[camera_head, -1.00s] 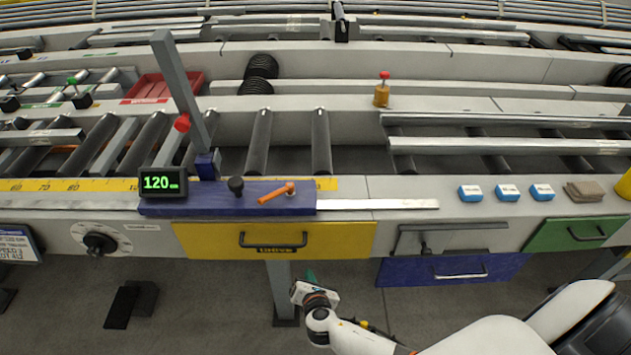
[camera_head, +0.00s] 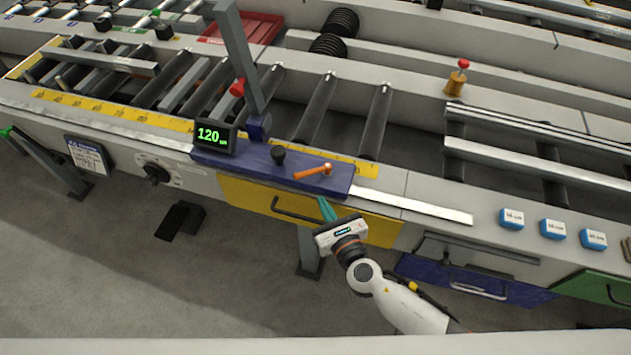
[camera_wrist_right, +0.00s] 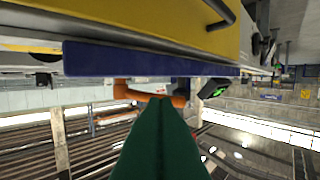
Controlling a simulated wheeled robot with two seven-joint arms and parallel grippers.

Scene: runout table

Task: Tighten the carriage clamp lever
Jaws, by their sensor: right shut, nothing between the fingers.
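The orange clamp lever (camera_head: 313,172) lies on top of the blue carriage (camera_head: 230,168), near its right end, beside a black knob (camera_head: 278,155). My right gripper (camera_head: 326,209) is shut and empty, with its green fingers pointing up just in front of the carriage, below and slightly right of the lever. In the right wrist view the shut green fingers (camera_wrist_right: 160,140) fill the lower middle. The lever (camera_wrist_right: 150,95) shows just past their tips, beside the blue carriage edge (camera_wrist_right: 150,60). Contact between fingers and lever cannot be told. My left gripper is not in view.
A display reading 120 (camera_head: 213,136) and an upright grey post (camera_head: 238,55) with a red knob stand on the carriage. A yellow drawer (camera_head: 240,195) with a black handle lies behind my right gripper. Blue-and-white boxes (camera_head: 552,228) sit to the right.

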